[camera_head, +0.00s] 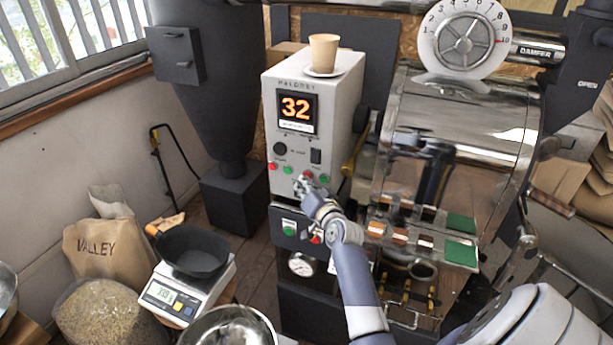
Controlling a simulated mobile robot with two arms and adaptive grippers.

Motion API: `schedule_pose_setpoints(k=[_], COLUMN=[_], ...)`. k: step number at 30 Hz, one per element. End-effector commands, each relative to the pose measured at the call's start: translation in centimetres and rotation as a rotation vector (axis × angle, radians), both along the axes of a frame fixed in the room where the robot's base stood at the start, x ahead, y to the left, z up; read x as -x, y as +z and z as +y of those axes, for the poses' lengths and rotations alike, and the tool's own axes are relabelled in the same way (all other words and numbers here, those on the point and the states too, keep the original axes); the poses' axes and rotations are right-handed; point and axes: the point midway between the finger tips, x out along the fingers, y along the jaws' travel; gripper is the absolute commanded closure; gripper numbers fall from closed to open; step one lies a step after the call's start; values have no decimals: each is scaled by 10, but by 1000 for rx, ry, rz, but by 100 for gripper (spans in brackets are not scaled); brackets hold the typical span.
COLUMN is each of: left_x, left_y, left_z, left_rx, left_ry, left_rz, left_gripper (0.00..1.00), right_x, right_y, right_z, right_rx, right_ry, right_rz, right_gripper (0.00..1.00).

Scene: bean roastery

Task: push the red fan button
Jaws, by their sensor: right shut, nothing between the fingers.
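The white control box (313,115) has a row of small buttons low on its front. A red button (272,167) is at the left end, a green one (288,170) beside it, then another red one (308,174) and a green one (324,179). The labels are too small to read, so I cannot tell which red button is the fan's. My right gripper (301,184) is shut and empty, with its tips at the panel just below the right-hand red button, partly against it in the picture. I cannot tell whether they touch. My left gripper is out of view.
A paper cup (323,52) stands on a saucer on the box. Below is a dark panel with a green button (289,231) and a red one partly behind my wrist. The shiny roaster drum (455,150) is close at right; a scale (190,291) with a black pan stands at left.

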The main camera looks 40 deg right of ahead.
Motion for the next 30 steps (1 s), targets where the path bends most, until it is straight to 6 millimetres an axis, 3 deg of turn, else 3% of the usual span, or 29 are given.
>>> schedule_pose_setpoints(k=[17,30], left_x=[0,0], left_y=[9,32], left_z=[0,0], left_rx=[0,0], left_ry=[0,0], left_rz=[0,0], left_gripper=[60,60], right_x=[8,28], right_y=[0,2], right_z=[12,46], right_rx=[0,-2], right_ry=[0,1], right_rz=[1,3], right_gripper=[100,100])
